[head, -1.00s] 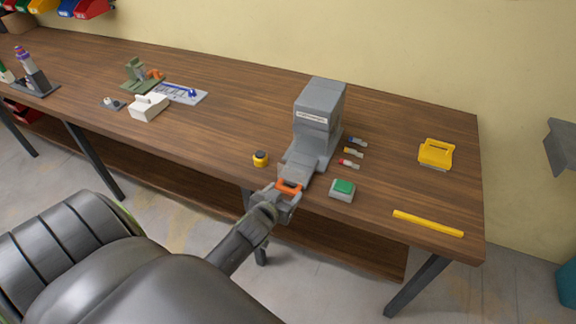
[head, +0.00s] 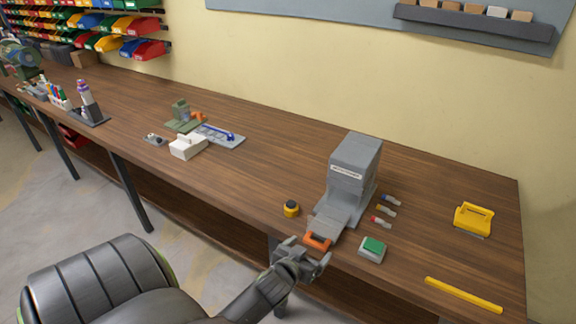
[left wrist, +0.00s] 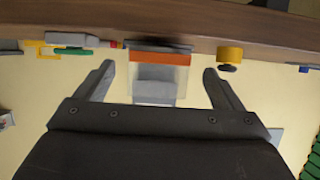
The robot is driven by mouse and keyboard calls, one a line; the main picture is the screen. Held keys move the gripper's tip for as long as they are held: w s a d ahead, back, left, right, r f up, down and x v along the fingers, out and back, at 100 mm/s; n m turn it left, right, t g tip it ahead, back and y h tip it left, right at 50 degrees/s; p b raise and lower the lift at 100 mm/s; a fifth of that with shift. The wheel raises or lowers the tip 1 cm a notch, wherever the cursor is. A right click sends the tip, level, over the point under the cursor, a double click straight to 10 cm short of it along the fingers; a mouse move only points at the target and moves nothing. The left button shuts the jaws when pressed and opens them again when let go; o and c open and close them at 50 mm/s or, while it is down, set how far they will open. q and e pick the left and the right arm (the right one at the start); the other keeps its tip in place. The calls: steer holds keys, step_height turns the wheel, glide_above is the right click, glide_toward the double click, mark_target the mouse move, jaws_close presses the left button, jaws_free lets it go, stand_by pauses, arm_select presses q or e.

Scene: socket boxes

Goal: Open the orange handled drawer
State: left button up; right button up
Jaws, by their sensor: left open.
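A grey boxy device (head: 355,165) stands on the workbench, with a low grey section reaching to the front edge. The orange handle (head: 318,241) is at the end of that section. I cannot tell how far the drawer is out. My left gripper (head: 313,263) is open just in front of the handle, at the table edge. In the left wrist view, the orange handle (left wrist: 160,58) lies ahead, between the spread fingers of my left gripper (left wrist: 163,76) and apart from them. My right gripper is not in view.
A yellow-topped black button (head: 291,209) is left of the handle, and a green button box (head: 371,249) is to its right. Several small coloured connectors (head: 385,210) lie beside the device. A yellow bar (head: 463,295) and a yellow tool (head: 474,219) are further right.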

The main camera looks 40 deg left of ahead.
arm_select(q)
steer(key=b+v, duration=0.1)
steer(key=v, duration=1.4)
steer(key=shift+s+d+b, duration=0.15)
steer(key=shift+s+b, duration=0.1)
steer(key=shift+b, duration=0.1)
steer(key=s+f+m+g+h, duration=0.1)
steer(key=s+f+g, duration=0.15)
steer(key=f, duration=1.05)
steer(key=s+f+g, duration=0.2)
steer(key=f+g, duration=0.1)
steer(key=f, duration=1.1)
steer(key=s+f+m+g+h, duration=0.1)
steer(key=s+f+g, duration=0.5)
steer(key=s+f, duration=1.2)
steer(key=s, duration=0.3)
steer(key=shift+d+f, duration=0.15)
steer(key=shift+d, duration=0.15)
